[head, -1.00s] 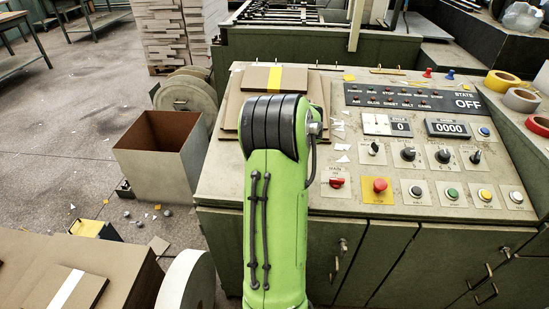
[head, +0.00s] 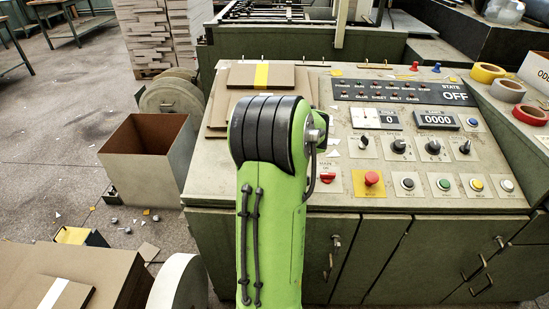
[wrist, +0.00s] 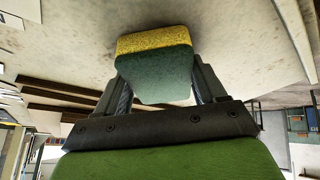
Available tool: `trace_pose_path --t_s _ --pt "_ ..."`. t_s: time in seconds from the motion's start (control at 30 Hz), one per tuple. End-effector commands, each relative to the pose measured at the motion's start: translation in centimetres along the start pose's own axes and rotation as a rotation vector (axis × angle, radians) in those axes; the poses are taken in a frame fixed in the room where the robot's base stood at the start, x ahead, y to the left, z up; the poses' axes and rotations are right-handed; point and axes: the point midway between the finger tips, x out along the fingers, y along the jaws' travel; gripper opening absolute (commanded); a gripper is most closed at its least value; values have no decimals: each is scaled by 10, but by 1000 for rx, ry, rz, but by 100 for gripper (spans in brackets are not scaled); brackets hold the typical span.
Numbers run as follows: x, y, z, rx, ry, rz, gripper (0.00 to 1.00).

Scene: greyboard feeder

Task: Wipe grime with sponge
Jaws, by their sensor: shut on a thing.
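In the wrist view, my gripper (wrist: 157,70) is shut on a sponge (wrist: 155,45) with a yellow layer and a dark green layer. The sponge is between the two fingers, against or close to a pale, faintly mottled surface; I cannot tell whether it touches. Grime is not clearly distinguishable from the surface's mottling and shadow. In the head view my green arm hides the gripper and sponge behind it, over the left part of the control console (head: 310,190).
Brown boards (head: 262,75) lie on the console's back left. Buttons and knobs (head: 402,147) fill its right side, including a red stop button (head: 371,178). Tape rolls (head: 507,90) sit at the right. An open box (head: 148,160) stands on the floor at left.

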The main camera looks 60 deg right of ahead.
Motion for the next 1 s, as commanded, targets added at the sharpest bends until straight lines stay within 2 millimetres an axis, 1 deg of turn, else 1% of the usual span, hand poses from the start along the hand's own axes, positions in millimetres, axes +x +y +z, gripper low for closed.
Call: trace_pose_path --t_s 0.03,0.1,0.33,0.53,0.63,0.87,1.0 --pt "1 -10 8 4 -16 -19 46" --pt "-1 -15 12 2 -15 -20 46" --pt "-5 -23 18 1 -12 -20 46" --pt "-12 -36 30 2 -11 -18 47" --pt "-15 -39 32 2 -8 -14 47" --pt "-15 -39 32 1 -7 -13 47" --pt "-22 -38 28 1 -5 -12 47"
